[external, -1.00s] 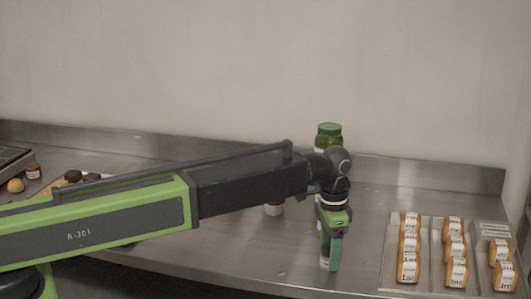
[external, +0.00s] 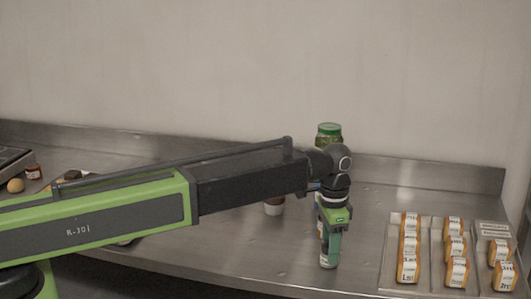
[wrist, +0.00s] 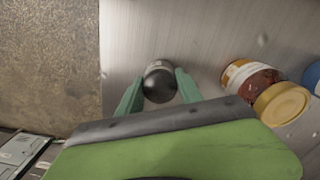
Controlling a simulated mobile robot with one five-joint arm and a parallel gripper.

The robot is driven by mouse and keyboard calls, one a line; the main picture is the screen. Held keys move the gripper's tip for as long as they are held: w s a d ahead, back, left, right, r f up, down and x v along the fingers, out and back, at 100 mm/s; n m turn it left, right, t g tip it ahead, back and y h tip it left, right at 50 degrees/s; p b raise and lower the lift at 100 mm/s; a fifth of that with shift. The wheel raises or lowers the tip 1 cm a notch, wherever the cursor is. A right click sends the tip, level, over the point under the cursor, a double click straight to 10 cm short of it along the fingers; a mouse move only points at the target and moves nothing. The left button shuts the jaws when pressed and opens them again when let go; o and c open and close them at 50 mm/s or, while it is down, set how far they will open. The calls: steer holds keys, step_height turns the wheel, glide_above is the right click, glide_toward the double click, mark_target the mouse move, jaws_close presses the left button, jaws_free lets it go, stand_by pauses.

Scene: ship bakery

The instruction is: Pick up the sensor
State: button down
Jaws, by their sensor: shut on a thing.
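The sensor (wrist: 159,84) appears in the wrist view as a small round body with a dark dome and a pale band. It sits between the two green fingers of my gripper (wrist: 160,90), which are shut on it. In the external view my gripper (external: 329,250) points straight down over the steel counter. A pale lower end of the sensor (external: 328,263) shows beneath the fingers. The rest of it is hidden by them. I cannot tell whether it touches the counter.
A jar with a yellow lid (wrist: 283,103) lies right of my gripper in the wrist view. A green-lidded jar (external: 329,131) stands behind my wrist. Trays (external: 432,284) of labelled packs are at right.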

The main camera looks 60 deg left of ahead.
steer(key=r+p, duration=0.3)
steer(key=r, duration=0.1)
steer(key=shift+s+d+r+p, duration=0.2)
steer(key=shift+r+p, duration=0.1)
steer(key=shift+p, duration=0.1)
steer(key=s+d+r+p, duration=0.5)
steer(key=d, duration=0.4)
steer(key=shift+s+d+r+p, duration=0.3)
steer(key=shift+s+r+p, duration=0.05)
steer(key=shift+p, duration=0.05)
